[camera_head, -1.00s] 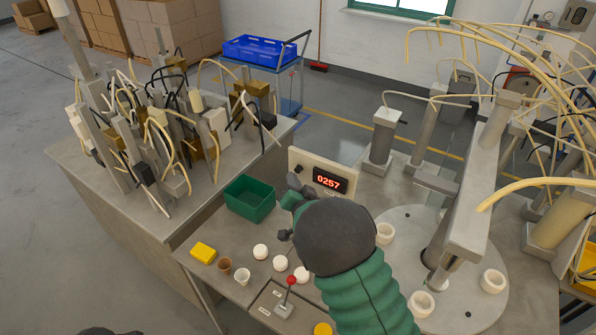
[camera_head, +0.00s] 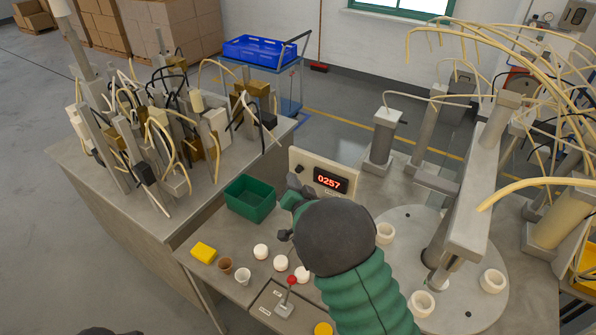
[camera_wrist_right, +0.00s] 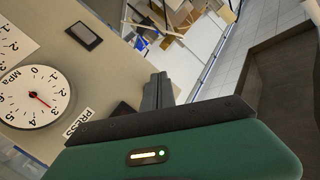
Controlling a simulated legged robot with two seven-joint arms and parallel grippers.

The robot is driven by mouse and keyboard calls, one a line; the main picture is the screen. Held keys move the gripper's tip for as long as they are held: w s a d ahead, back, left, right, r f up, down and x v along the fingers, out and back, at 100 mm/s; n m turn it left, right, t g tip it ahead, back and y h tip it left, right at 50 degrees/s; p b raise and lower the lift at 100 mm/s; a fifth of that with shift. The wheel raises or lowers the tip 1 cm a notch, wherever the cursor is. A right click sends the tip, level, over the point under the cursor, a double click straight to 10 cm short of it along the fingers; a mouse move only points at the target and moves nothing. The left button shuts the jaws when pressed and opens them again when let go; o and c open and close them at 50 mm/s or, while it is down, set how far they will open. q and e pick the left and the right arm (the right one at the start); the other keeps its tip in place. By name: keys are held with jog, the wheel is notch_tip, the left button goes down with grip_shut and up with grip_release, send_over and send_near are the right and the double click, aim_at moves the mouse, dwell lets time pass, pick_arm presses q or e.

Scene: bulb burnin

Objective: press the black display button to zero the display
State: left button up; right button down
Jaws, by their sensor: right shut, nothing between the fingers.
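The beige display box (camera_head: 309,161) stands at the back of the near table, and its red digits (camera_head: 329,181) read 0257. A small black knob-like button (camera_head: 298,168) shows on its face, left of the digits. My right gripper (camera_head: 294,183) is just below that button, seen past my dark wrist; I cannot tell whether it touches. In the right wrist view its fingers (camera_wrist_right: 158,91) are shut and empty, beside a panel with a dial gauge (camera_wrist_right: 36,97). A dark square (camera_wrist_right: 124,112) there is partly hidden by the gripper.
A green bin (camera_head: 250,199) stands left of the box. A round turntable (camera_head: 455,285) with white cups is at right.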

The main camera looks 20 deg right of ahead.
jog(key=shift+w, duration=0.1)
jog(key=shift+w+r, duration=0.15)
jog(key=shift+w+d+b, duration=0.35)
jog(key=shift+d+b, duration=0.15)
jog(key=shift+d, duration=0.05)
dwell(0.8)
dwell(0.3)
jog(key=shift+s+a, duration=0.65)
